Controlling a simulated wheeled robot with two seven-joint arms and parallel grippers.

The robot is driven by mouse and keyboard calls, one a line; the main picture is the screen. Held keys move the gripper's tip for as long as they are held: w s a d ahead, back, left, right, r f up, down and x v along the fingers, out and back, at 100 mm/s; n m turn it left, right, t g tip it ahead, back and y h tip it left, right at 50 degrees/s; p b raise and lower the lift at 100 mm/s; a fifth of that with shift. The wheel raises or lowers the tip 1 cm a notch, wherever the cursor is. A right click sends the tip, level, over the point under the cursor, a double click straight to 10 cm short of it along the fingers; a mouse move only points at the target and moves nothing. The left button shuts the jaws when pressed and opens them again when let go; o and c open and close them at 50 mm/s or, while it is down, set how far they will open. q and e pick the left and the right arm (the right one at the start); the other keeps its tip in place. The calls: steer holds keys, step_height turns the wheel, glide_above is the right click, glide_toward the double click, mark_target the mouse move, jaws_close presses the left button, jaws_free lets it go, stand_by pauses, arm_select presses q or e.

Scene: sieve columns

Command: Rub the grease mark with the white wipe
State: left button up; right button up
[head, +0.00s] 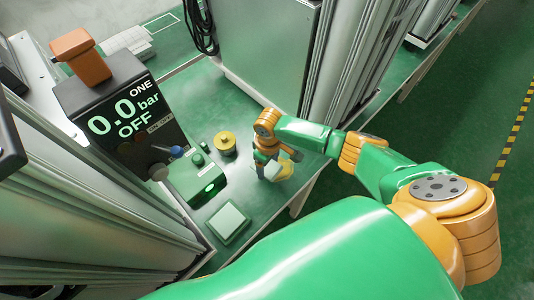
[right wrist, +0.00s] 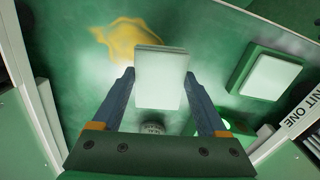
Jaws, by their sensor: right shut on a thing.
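My right gripper (head: 275,160) reaches down over the green bench top, and in the right wrist view its fingers (right wrist: 158,88) are shut on the white wipe (right wrist: 160,80), a pale flat block. The wipe also shows below the gripper in the head view (head: 271,171). The grease mark (right wrist: 130,38) is an irregular yellow smear on the bench; in the head view it shows just right of the wipe (head: 286,168). In the right wrist view the wipe overlaps its edge. I cannot tell whether the wipe touches the surface. My left gripper is out of view.
A green holder with a white pad (head: 228,221) lies nearer on the bench (head: 252,200). A brass-coloured round piece (head: 225,142) and a green control box (head: 196,176) stand left of the gripper. A display (head: 125,112) reads 0.0 bar OFF. A tall metal cabinet (head: 262,50) stands behind.

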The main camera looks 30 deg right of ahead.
steer(key=shift+r+p, duration=1)
steer(key=shift+r, duration=0.2)
steer(key=shift+f, duration=0.1)
